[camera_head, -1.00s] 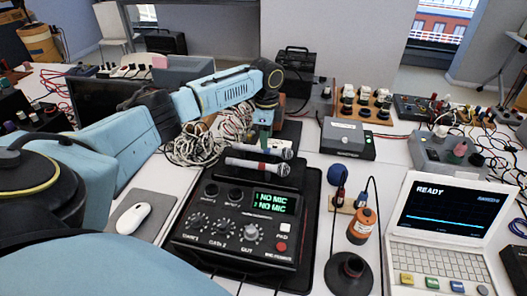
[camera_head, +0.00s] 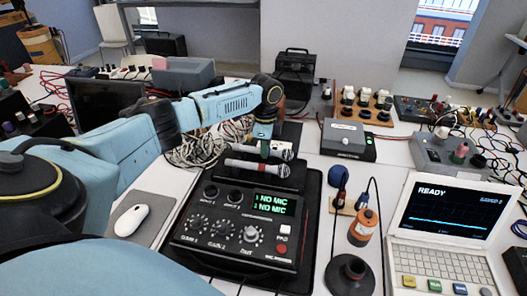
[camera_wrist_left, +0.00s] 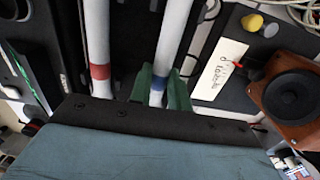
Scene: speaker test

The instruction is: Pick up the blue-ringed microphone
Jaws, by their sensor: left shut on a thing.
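The blue-ringed microphone (camera_wrist_left: 172,45) has a white shaft and a blue band, seen in the left wrist view. In the head view it is the farther of two microphones (camera_head: 246,150), lying behind the black mixer box. My left gripper (camera_wrist_left: 158,90) has its green fingers on either side of the shaft at the blue band, shut on it. In the head view the gripper (camera_head: 264,148) reaches down onto this microphone from above. The red-ringed microphone (camera_wrist_left: 98,35) lies beside it, outside the fingers; it also shows in the head view (camera_head: 248,165). My right gripper is not in view.
The mixer box (camera_head: 226,222) stands in front of the microphones, its screen reading "NO MIC". Coiled cables (camera_head: 196,150) lie left of them. A grey box (camera_head: 344,136) stands to the right, and a laptop (camera_head: 448,215) reading "READY" at the far right.

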